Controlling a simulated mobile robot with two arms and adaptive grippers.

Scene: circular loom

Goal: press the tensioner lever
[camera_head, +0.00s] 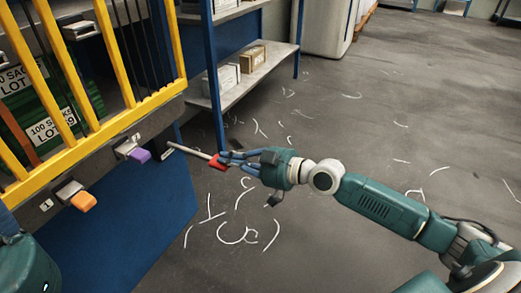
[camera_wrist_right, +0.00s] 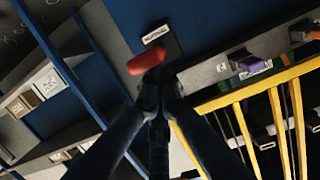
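The tensioner lever, with a pale rod and a red end (camera_head: 217,162), sticks out from the loom's lower side panel in the head view. In the right wrist view its red end (camera_wrist_right: 150,63) lies just beyond my fingertips, beside a small white label. My right gripper (camera_head: 228,158) reaches in from the right, its fingers at the red end. In the right wrist view the fingers (camera_wrist_right: 158,80) come together at their tips, with nothing clearly between them. Whether they touch the red end I cannot tell. My left gripper is not in view.
A purple-ended lever (camera_head: 139,155) and an orange-ended lever (camera_head: 82,201) sit left of the red one. Yellow guard bars (camera_head: 110,45) stand above them. A blue shelf rack (camera_head: 262,72) with boxes stands behind. The grey floor to the right is open, with white scraps.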

